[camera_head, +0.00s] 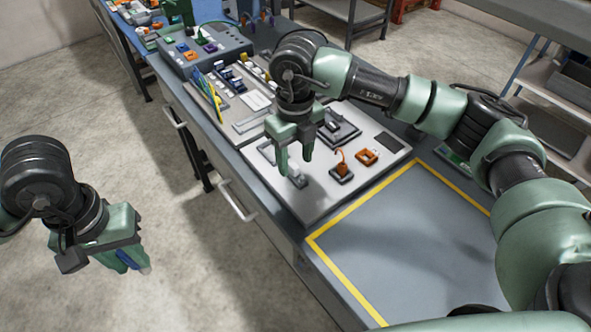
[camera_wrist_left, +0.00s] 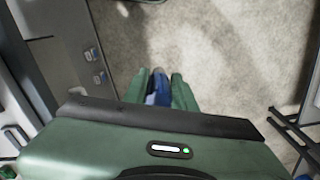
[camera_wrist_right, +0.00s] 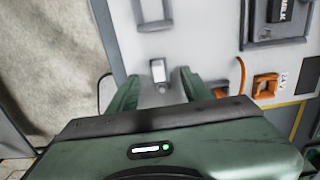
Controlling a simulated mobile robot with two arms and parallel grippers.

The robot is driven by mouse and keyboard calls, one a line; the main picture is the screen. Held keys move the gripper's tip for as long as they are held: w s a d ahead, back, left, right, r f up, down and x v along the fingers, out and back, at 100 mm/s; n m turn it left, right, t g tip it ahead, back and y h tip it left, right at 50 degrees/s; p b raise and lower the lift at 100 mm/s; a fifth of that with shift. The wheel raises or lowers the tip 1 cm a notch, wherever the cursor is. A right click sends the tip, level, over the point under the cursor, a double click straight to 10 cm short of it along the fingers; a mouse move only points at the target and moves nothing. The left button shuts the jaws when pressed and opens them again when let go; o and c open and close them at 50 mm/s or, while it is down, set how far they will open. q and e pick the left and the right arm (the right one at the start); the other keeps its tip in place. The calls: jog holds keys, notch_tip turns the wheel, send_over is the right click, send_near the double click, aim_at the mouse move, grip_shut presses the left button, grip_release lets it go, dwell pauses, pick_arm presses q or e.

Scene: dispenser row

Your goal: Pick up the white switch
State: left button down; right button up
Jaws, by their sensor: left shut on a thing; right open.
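The white switch (camera_head: 294,169) is on the light panel (camera_head: 325,195), near its left edge. In the right wrist view the white switch (camera_wrist_right: 158,71) stands between the fingertips, a little beyond them. My right gripper (camera_head: 295,163) is open and points down over the switch, with a finger on each side; I cannot tell if either touches it. My left gripper (camera_head: 131,262) is off to the left above the floor, shut on a blue object with a pale end (camera_wrist_left: 159,88). The fingers hide part of this object.
An orange hooked part (camera_head: 341,163) and an orange square part (camera_head: 367,156) sit to the right of the switch. A dark block (camera_head: 333,127) is behind. A yellow-bordered grey area (camera_head: 400,235) in front is clear.

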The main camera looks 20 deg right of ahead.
aim_at(296, 168)
pick_arm(q)
jog(key=shift+s+r+p, duration=0.15)
jog(key=shift+r+p, duration=0.15)
jog(key=shift+r, duration=0.4)
pick_arm(e)
jog(key=shift+s+f, duration=0.25)
jog(key=shift+f, duration=1.15)
jog(key=shift+w+f, duration=0.1)
jog(key=shift+f, duration=0.05)
grip_shut()
